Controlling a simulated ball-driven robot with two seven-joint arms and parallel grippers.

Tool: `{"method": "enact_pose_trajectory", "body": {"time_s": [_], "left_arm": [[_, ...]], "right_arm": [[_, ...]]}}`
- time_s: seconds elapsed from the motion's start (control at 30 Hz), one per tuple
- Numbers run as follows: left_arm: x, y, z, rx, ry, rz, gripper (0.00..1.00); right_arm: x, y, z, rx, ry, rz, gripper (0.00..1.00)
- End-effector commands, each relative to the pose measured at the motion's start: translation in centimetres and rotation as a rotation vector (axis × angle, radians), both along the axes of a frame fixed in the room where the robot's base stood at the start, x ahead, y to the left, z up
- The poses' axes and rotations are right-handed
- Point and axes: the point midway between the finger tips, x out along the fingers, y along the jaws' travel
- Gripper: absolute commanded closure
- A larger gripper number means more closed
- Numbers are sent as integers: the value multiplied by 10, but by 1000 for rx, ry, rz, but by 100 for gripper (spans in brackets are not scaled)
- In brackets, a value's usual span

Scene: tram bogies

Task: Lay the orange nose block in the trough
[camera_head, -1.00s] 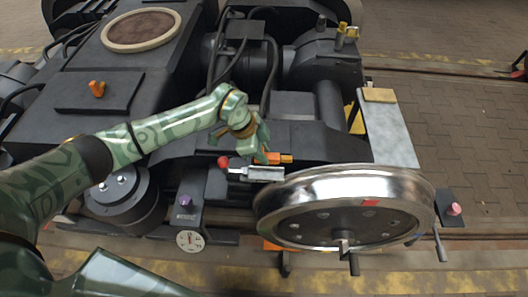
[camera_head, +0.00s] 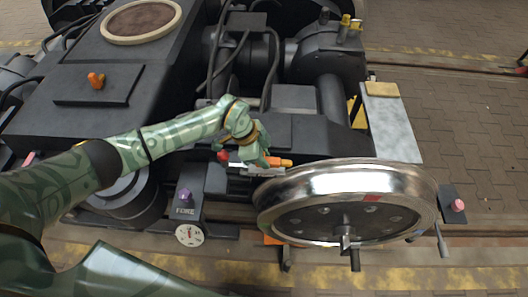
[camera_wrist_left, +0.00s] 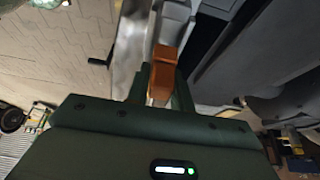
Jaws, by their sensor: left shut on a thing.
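The orange nose block (camera_head: 285,163) is in my left gripper (camera_head: 265,161), which is shut on it. In the left wrist view the block (camera_wrist_left: 163,72) stands out between the two fingers (camera_wrist_left: 161,88). In the head view the fingers hide its middle. A small pale metal trough (camera_head: 262,172) lies just under the gripper, behind the bright wheel. The block is over or at the trough; I cannot tell whether it touches it. My right gripper is not in view.
The steel wheel (camera_head: 345,178) stands close in front of the trough. A red knob (camera_head: 223,156) is just left of the gripper. Black hoses (camera_head: 272,75) and the frame lie behind. Another orange piece (camera_head: 96,80) sits on a black plate at the left.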

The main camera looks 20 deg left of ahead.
Motion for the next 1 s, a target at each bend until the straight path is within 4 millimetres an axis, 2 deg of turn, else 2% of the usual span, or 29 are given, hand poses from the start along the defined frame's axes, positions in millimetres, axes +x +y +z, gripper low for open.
{"method": "enact_pose_trajectory", "body": {"time_s": [0.63,1.0], "left_arm": [[0,0,-2,0,-1,0,100],[0,0,-2,0,-1,0,100]], "right_arm": [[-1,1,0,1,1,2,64],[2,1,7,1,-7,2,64]]}}
